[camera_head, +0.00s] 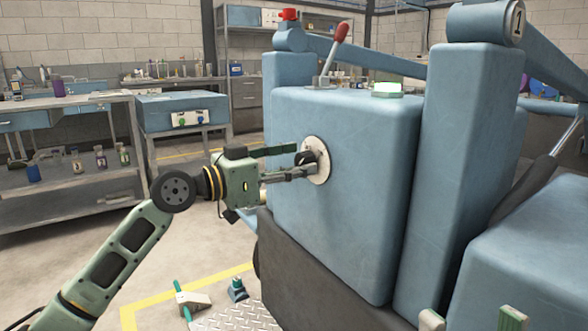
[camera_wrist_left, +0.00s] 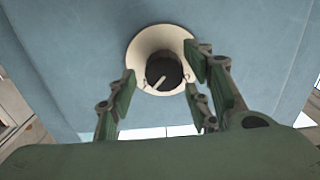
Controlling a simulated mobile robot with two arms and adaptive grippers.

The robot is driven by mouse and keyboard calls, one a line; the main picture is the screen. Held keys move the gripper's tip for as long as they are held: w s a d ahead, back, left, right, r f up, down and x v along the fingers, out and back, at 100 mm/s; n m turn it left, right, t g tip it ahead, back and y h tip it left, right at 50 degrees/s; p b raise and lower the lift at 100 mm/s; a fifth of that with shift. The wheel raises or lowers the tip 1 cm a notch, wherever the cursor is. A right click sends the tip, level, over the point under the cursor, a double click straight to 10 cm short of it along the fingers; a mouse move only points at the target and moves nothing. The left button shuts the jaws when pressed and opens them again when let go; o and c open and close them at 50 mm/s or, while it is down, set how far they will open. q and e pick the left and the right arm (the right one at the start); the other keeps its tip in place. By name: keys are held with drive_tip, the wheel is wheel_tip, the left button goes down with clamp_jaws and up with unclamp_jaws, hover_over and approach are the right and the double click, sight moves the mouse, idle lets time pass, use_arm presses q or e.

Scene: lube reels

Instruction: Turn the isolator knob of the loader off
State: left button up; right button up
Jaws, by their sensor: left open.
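The isolator knob (camera_head: 310,160) is a black knob on a round pale plate (camera_head: 319,172) on the side of the blue loader (camera_head: 345,190). In the left wrist view the black knob (camera_wrist_left: 163,72) carries a light pointer mark aimed down and left, inside the pale plate (camera_wrist_left: 147,42). My left gripper (camera_head: 303,160) is at the plate, open. In the wrist view its fingers (camera_wrist_left: 160,88) stand on both sides of the knob, apart from it. The fingers partly hide the knob in the head view. My right gripper does not show clearly.
A red knob (camera_head: 288,14) sits at the upper left. Work tables with bottles (camera_head: 100,158) stand at left. The floor between is mostly clear.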

use_arm(q)
drive_tip(key=shift+c, duration=0.4)
drive_tip(key=c, duration=1)
drive_tip(key=shift+d, duration=0.1)
